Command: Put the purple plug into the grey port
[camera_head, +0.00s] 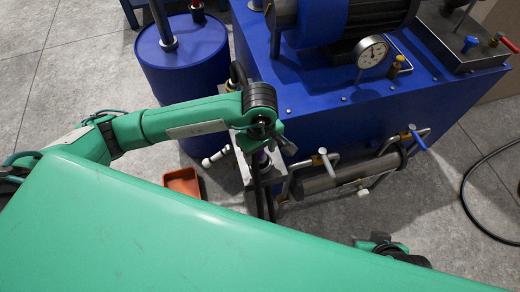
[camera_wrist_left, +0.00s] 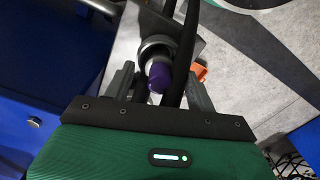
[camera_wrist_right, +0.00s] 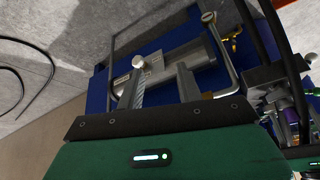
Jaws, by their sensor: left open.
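The purple plug (camera_wrist_left: 160,76) sits between the spread fingers of my left gripper (camera_wrist_left: 160,92) in the left wrist view. The fingers stand apart on both sides of it, and I see no contact. A grey round ring or collar (camera_wrist_left: 157,48) shows just behind the plug. I cannot tell whether it is the grey port or whether the plug is in it. In the head view my left gripper (camera_head: 262,145) is over the pipework beside the blue machine. In the right wrist view, purple (camera_wrist_right: 291,117) shows at the right edge. My right gripper (camera_wrist_right: 160,85) is open and empty.
The blue machine (camera_head: 350,120) with a gauge (camera_head: 372,51) and a grey cylinder (camera_head: 340,175) is close by. A blue drum (camera_head: 185,75) stands left. An orange tray (camera_head: 183,184) is on the floor. Black hoses run beside the plug.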

